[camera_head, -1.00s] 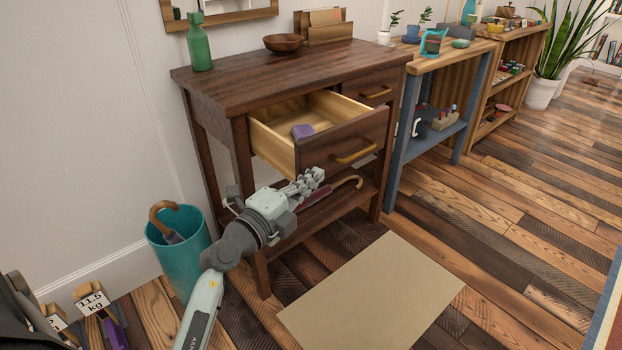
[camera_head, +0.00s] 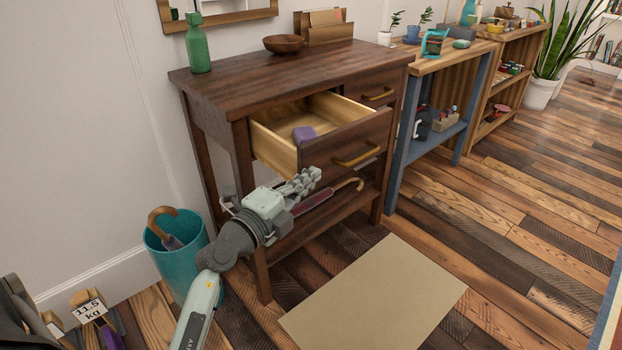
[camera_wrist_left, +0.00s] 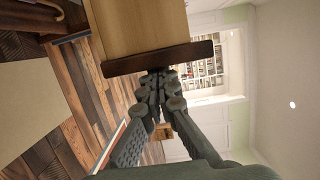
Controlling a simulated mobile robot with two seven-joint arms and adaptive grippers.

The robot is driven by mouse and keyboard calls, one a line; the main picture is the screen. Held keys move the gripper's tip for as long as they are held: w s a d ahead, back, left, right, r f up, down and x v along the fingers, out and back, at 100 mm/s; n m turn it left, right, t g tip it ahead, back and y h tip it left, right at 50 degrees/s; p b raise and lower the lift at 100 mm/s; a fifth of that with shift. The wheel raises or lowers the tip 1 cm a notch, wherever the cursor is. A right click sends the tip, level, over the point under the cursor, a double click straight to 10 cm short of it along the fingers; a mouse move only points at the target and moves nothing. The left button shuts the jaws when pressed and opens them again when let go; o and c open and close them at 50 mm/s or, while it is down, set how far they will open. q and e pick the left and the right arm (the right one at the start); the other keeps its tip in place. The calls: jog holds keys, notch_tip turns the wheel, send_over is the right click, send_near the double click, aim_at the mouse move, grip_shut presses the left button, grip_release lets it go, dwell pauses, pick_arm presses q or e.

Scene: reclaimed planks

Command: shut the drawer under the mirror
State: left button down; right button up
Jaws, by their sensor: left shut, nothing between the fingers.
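The drawer (camera_head: 345,146) under the mirror is the left one in the dark wooden console table (camera_head: 240,85). It stands well open, with pale wooden sides, a dark front and a brass-coloured handle (camera_head: 358,154). A purple block (camera_head: 304,133) lies inside it. My left gripper (camera_head: 312,178) is shut and empty, at the lower left part of the drawer front. In the left wrist view its fingers (camera_wrist_left: 158,84) reach up to the edge of the drawer front (camera_wrist_left: 160,58); I cannot tell whether they touch. The mirror (camera_head: 222,14) hangs above the table. My right gripper is out of view.
A closed drawer (camera_head: 375,92) sits to the right. An umbrella (camera_head: 318,197) lies on the shelf below. A beige mat (camera_head: 375,295) covers clear floor in front.

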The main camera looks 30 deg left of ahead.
aim_at(256, 138)
pick_arm(q)
jog(key=a, duration=0.2)
jog(key=w+a+p, duration=0.1)
jog(key=a, duration=0.1)
jog(key=w+a, duration=0.1)
jog(key=a, duration=0.1)
jog(key=shift+w+a+r, duration=0.15)
jog(key=shift+w+a, duration=0.05)
jog(key=shift+a, duration=0.05)
jog(key=w+a, duration=0.1)
jog(key=a, duration=0.2)
jog(key=w+a, duration=0.1)
jog(key=a, duration=0.3)
jog(key=w+a, duration=0.1)
jog(key=a, duration=0.2)
jog(key=shift+w+a+p, duration=0.3)
jog(key=shift+w, duration=0.1)
jog(key=shift+w+a, duration=0.15)
jog(key=shift+a, duration=0.45)
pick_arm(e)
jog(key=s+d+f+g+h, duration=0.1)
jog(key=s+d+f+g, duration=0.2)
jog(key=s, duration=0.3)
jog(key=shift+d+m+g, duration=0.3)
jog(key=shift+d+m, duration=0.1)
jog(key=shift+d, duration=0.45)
pick_arm(q)
jog(key=shift+a, duration=0.15)
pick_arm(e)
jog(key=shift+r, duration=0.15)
